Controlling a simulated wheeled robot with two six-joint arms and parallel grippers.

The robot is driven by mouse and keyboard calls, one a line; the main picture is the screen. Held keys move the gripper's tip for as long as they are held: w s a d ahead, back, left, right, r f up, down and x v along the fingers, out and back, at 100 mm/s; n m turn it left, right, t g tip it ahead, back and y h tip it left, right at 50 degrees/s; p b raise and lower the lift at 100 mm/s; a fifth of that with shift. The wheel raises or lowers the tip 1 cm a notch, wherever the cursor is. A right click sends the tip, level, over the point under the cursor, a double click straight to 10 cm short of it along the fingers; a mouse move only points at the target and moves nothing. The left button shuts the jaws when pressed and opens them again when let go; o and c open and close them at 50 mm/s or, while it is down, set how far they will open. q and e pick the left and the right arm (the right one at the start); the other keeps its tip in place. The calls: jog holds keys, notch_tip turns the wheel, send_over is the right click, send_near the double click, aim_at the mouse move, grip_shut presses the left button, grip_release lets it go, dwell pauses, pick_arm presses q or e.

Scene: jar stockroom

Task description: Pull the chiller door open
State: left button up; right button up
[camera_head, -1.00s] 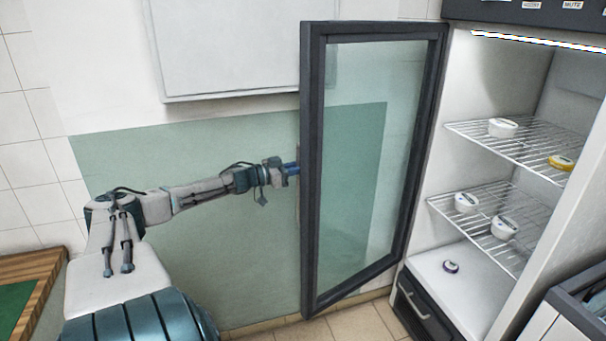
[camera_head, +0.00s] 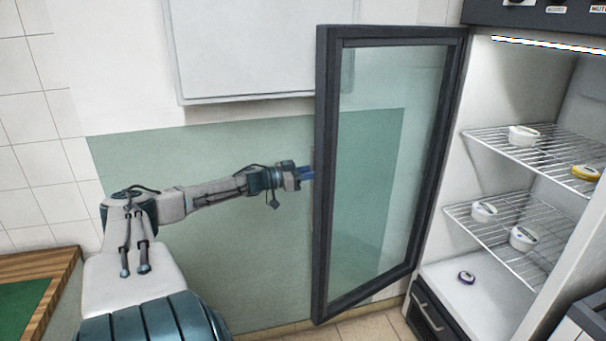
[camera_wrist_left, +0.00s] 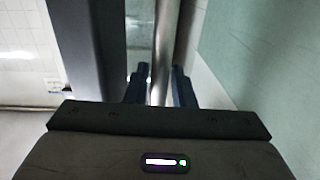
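The chiller door (camera_head: 322,180) is a dark-framed glass panel standing wide open, swung out from the chiller on its right. My left gripper (camera_head: 308,173) is at the outer side of the door's free edge, where the frame hides part of the fingertips. In the left wrist view, a vertical metal door handle (camera_wrist_left: 161,50) runs between the two fingers of my left gripper (camera_wrist_left: 160,85), which are close on either side of it. The dark door frame (camera_wrist_left: 90,50) is to their left. My right gripper is in neither view.
The chiller interior holds wire shelves (camera_head: 535,155) with several small white jars, one yellow-topped jar (camera_head: 585,173) and a small purple-and-white item (camera_head: 466,278) on its floor. A wood-edged table (camera_head: 62,275) is at lower left. A wall board (camera_head: 250,50) hangs behind the door.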

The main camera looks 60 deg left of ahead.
pick_arm(q)
jog(key=p+v, duration=0.9)
jog(key=v, duration=0.1)
jog(key=shift+s, duration=0.35)
jog(key=shift+a+f, duration=0.1)
jog(key=shift+a, duration=0.05)
